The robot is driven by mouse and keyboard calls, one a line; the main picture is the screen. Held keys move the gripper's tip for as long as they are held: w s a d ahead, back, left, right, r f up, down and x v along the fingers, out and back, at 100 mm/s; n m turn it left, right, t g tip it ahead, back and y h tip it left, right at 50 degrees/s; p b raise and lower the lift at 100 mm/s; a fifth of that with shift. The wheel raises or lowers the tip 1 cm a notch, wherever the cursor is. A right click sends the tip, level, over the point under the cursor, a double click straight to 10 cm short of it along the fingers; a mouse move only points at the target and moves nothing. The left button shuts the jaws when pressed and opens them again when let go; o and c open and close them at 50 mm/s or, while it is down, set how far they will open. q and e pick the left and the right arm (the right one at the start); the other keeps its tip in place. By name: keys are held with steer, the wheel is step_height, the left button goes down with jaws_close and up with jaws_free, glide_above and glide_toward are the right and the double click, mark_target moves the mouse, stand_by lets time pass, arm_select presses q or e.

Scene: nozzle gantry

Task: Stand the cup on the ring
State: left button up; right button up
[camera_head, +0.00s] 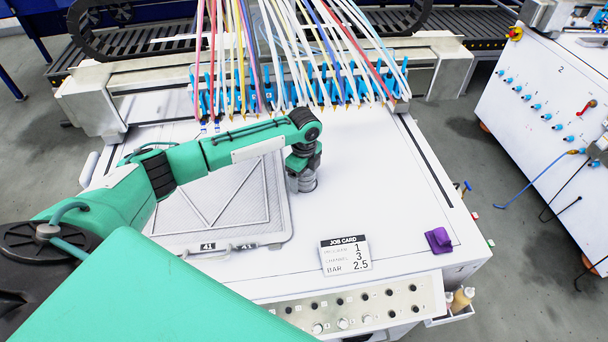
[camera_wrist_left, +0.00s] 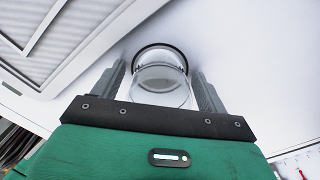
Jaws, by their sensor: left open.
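A clear, greyish cup (camera_wrist_left: 160,86) stands on the white table top, between the two fingers of my left gripper (camera_wrist_left: 162,92) in the left wrist view. The fingers are open, one on each side of the cup, with a small gap showing to the right. A dark ring (camera_wrist_left: 160,46) shows as an arc around the far end of the cup; the rest of it is hidden by the cup. In the head view my left gripper (camera_head: 302,182) points down at the table and mostly hides the cup. My right gripper is not in view.
A framed mesh screen (camera_head: 235,200) lies left of the gripper. A job card (camera_head: 345,256) and a purple block (camera_head: 438,240) are near the front edge. Several hoses and blue nozzles (camera_head: 300,90) hang behind the gripper. The table right of the gripper is clear.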

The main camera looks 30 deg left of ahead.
arm_select(q)
step_height(320, 180, up, 12)
steer(key=b, duration=0.2)
steer(key=shift+r+b, duration=0.2)
steer(key=shift+b, duration=0.2)
